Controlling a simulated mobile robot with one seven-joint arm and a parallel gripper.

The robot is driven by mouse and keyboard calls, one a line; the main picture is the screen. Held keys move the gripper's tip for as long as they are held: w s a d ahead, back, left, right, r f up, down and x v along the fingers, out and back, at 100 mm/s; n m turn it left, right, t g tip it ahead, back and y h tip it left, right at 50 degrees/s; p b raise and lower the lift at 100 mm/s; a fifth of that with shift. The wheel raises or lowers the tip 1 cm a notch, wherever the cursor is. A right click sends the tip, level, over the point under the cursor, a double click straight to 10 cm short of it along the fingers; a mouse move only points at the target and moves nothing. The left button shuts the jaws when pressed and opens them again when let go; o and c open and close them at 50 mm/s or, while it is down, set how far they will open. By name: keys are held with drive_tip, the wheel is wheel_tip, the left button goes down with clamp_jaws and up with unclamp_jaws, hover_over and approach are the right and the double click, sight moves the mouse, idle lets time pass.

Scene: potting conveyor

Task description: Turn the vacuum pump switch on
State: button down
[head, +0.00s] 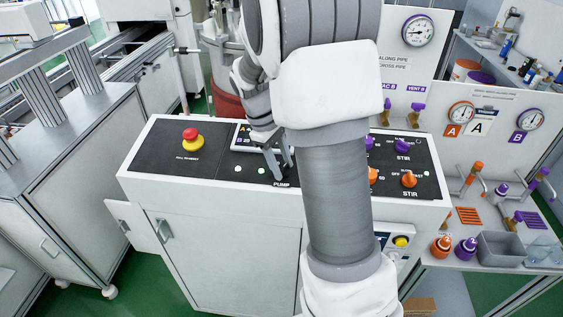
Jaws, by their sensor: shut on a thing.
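My gripper (278,172) reaches down onto the black top panel of the white control console (215,200), just above the printed word PUMP. Its fingers are shut on the pump switch, which they and the hand mostly hide. I cannot make out which way the switch is turned. Small pale round lights sit on the panel to the left of the fingers.
A red and yellow emergency stop (192,139) stands at the panel's left. My arm covers the panel's middle right. Purple and orange STIR knobs (408,180) are right of it. Bottles and a grey bin (500,249) sit on the right bench.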

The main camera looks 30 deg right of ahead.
idle(0.4)
drive_tip(key=shift+c, duration=2.1)
unclamp_jaws()
drive_tip(key=v, duration=1.7)
drive_tip(key=shift+r, duration=0.25)
drive_tip(key=shift+d, duration=0.1)
